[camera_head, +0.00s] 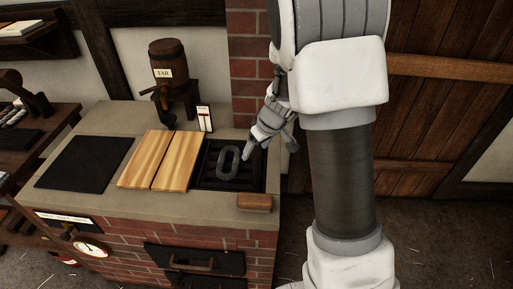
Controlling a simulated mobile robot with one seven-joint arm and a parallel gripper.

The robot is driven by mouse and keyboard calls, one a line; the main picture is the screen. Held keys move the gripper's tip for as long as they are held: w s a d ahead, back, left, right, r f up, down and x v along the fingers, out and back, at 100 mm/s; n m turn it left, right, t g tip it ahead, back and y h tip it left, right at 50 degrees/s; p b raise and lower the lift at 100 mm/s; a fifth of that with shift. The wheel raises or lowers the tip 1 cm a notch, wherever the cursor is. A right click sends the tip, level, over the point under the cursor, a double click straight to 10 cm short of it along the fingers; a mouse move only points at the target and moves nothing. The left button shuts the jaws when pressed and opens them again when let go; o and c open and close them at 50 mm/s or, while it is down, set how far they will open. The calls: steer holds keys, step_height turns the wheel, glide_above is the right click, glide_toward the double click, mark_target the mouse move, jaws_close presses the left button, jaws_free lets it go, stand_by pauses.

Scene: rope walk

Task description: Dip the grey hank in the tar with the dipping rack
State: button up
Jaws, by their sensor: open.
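The grey hank (221,166) is a dark grey oval loop. It lies on a black slatted grid that looks like the dipping rack (247,182), set in an opening at the right of the brick-fronted counter. A small wooden barrel (167,60) labelled TAR stands on a dark stand at the back, with a tap at its front. My gripper (270,150) is open and empty, its fingers pointing down above the right side of the grid, just right of the hank. I cannot tell its height above the rack. No tar surface is clearly visible.
Two wooden boards (160,160) lie left of the grid, then a flat black plate (84,164). A wooden block (255,202) sits at the front right edge. A small white sign (204,118) stands behind the grid. A brick pillar (249,65) rises behind.

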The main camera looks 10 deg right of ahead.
steer(key=shift+r, duration=0.1)
steer(key=p+v, duration=0.1)
steer(key=v, duration=1.6)
steer(key=shift+p, duration=0.3)
steer(key=shift+s+r, duration=0.15)
steer(key=s+a+r+m+h, duration=0.1)
steer(key=s+r+m, duration=0.1)
steer(key=s, duration=0.8)
steer(key=s+a+r+m+t+h, duration=0.1)
steer(key=s+a+r+m, duration=0.1)
steer(key=s, duration=0.8)
steer(key=shift+s+a+r+m+t, duration=0.35)
steer(key=shift+r+m, duration=0.35)
steer(key=shift+r, duration=0.25)
